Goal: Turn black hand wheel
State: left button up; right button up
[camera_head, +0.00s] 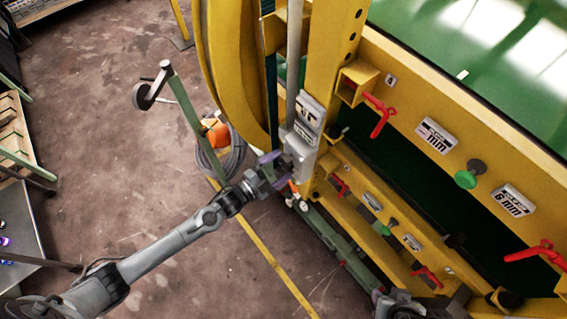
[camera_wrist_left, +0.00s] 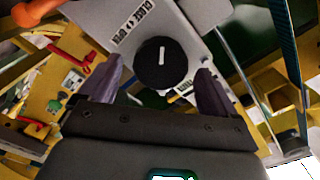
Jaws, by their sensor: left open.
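The black hand wheel (camera_wrist_left: 161,64) is a round black knob with a white mark on its face. In the left wrist view it sits on a grey plate with printed lettering, between the fingertips. My left gripper (camera_head: 280,170) is open, with its purple fingers (camera_wrist_left: 163,88) on either side of the wheel; I cannot tell whether they touch it. In the head view the gripper is at the grey control box (camera_head: 300,152) on the yellow frame, and the wheel is hidden there. Part of my right arm, seemingly its gripper (camera_head: 393,303), shows at the bottom edge; its jaws are unclear.
The yellow frame (camera_head: 435,92) carries red handles (camera_head: 379,115), green knobs (camera_head: 468,176) and labels to the right. An orange object (camera_head: 216,133) and coiled cable (camera_head: 220,160) lie behind my left gripper. Brown floor (camera_head: 120,150) is open on the left.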

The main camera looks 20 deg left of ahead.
pick_arm(q)
jog(key=v, duration=0.8)
jog(key=shift+s+a, duration=0.2)
jog(key=shift+s, duration=0.1)
jog(key=shift+r, duration=0.1)
jog(key=s+d+r+n+y, duration=0.3)
jog(key=d+r+n+y, duration=0.1)
jog(key=n, duration=0.3)
jog(key=s+a+n+g+y, duration=0.2)
jog(key=s+n+g, duration=0.2)
jog(key=s+g, duration=0.25)
jog(key=s+a+n+g+y, duration=0.35)
jog(key=s+g, duration=0.25)
jog(key=s, duration=0.2)
notch_tip(320, 180, up, 16)
jog(key=p, duration=1.6)
jog(key=shift+d+r+h, duration=0.2)
jog(key=shift+d+h, duration=0.15)
jog(key=shift+h, duration=0.1)
